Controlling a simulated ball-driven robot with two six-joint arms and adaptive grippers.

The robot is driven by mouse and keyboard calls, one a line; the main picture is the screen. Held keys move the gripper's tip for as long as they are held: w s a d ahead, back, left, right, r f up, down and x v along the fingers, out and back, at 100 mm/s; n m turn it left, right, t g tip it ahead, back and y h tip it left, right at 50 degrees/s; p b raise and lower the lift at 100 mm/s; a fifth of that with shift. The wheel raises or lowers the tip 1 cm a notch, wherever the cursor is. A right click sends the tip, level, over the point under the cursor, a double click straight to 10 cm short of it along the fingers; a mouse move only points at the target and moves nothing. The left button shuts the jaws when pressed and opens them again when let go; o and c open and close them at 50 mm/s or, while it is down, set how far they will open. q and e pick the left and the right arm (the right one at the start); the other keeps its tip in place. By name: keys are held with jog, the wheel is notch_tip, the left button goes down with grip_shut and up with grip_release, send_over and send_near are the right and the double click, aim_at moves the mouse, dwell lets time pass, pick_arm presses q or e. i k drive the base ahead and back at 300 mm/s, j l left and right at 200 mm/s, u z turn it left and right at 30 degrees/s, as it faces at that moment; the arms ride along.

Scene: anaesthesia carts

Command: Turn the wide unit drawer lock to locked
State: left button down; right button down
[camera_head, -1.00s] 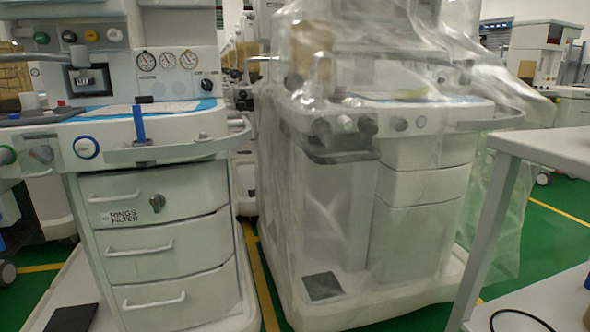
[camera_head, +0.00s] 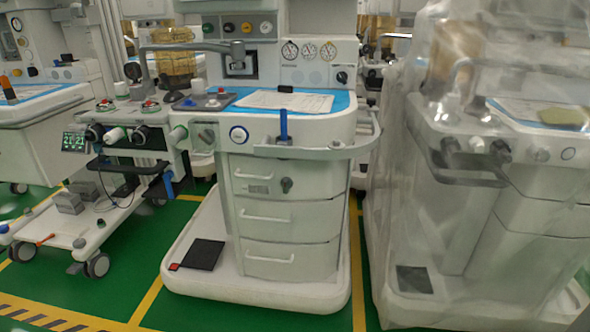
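The unit with a wide three-drawer stack (camera_head: 290,220) stands in the middle of the head view. A dark grey lock knob (camera_head: 286,185) sits on the right part of its top drawer (camera_head: 262,177). The knob is small here and I cannot tell its exact angle. All the drawers look shut, each with a pale bar handle. Neither of my grippers shows in the view.
A plastic-wrapped unit (camera_head: 480,210) stands close on the right. A white cart (camera_head: 90,220) with cables and castors is at the left. A dark pedal plate (camera_head: 203,254) lies on the unit's base. Green floor (camera_head: 60,285) is clear at front left.

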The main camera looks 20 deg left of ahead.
aim_at(286, 183)
jog(key=u, duration=0.35)
jog(key=i+j+u, duration=0.1)
jog(key=u, duration=0.3)
jog(key=i+j+u, duration=0.2)
jog(key=u, duration=0.25)
jog(key=i+j+u, duration=0.15)
jog(key=u, duration=0.25)
